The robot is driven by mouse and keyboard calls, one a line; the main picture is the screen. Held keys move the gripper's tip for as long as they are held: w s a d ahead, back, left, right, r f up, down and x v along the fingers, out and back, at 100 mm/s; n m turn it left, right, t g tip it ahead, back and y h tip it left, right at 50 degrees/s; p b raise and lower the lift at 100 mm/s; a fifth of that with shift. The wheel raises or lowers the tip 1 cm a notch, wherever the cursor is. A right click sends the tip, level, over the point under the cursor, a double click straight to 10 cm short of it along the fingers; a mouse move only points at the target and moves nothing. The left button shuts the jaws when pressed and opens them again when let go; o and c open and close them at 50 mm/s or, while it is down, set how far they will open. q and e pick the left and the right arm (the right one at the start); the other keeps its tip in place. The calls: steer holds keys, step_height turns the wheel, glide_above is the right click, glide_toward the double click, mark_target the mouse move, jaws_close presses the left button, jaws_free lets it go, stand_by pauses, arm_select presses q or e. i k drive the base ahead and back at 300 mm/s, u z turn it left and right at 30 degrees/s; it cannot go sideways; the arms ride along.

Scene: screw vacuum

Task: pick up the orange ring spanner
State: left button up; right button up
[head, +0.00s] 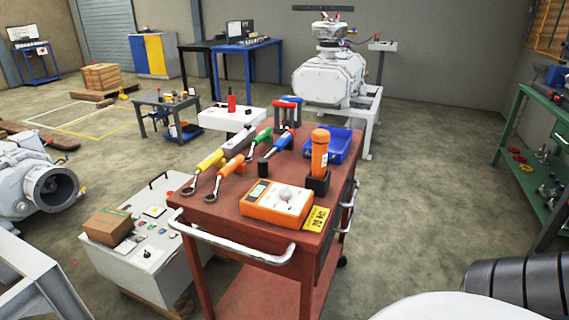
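The orange ring spanner (231,167) lies on the top of the red tool cart (226,215). Its orange handle points away and its dark ring end is nearer the cart's front left edge. A yellow-handled spanner (210,160) lies close beside it on the left. A green-handled tool (260,142) and a blue-handled tool (279,146) lie further back to the right. Neither of my grippers shows in the head view.
An orange meter (277,206) sits right of the spanner's ring end. An orange cylinder (320,150) stands in a dark holder, with a blue bin (341,145) behind. A chrome rail (230,246) runs along the cart's front. A grey control box (150,250) stands left.

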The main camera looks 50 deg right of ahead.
mark_target(225, 177)
steer(key=u, duration=0.8)
steer(key=i, duration=2.05)
steer(key=z, duration=2.15)
